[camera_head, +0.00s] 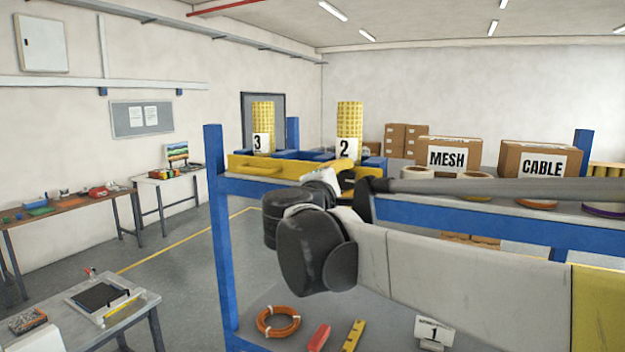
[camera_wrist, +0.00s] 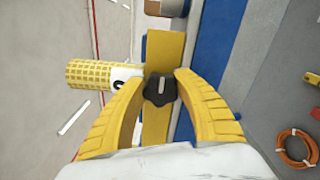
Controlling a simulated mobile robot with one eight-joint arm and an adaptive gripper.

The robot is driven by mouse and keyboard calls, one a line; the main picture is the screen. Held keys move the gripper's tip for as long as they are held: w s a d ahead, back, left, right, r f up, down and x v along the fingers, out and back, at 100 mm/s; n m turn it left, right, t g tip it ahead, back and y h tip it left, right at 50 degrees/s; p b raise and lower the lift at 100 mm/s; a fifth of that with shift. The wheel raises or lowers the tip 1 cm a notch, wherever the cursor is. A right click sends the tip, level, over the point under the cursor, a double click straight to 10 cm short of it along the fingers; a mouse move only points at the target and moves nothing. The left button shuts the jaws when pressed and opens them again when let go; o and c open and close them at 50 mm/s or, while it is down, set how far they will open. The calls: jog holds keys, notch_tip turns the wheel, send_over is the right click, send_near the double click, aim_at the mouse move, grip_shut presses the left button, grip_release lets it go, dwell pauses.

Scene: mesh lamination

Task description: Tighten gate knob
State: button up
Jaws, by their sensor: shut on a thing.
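The black gate knob (camera_wrist: 160,91) is a lobed knob with a pale slot on its face, in the middle of the wrist view. It sits on the yellow gate bar (camera_wrist: 165,48), which runs up and down there. My gripper (camera_wrist: 161,84) has its two ridged yellow fingers closed around the knob, one on each side. In the head view the yellow gate (camera_head: 255,165) lies along the top of the blue rack, with a handle at its left. My arm hides the knob and most of the gripper there.
Yellow mesh rolls stand behind the gate, labelled 3 (camera_head: 263,120) and 2 (camera_head: 349,122). MESH (camera_head: 447,157) and CABLE (camera_head: 541,165) boxes stand to the right. The blue rack post (camera_head: 217,230) is left of my arm. An orange cable coil (camera_head: 278,321) lies on the lower shelf.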

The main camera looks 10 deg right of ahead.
jog(key=o, duration=1.2)
jog(key=shift+c, duration=0.2)
jog(key=v, duration=1.2)
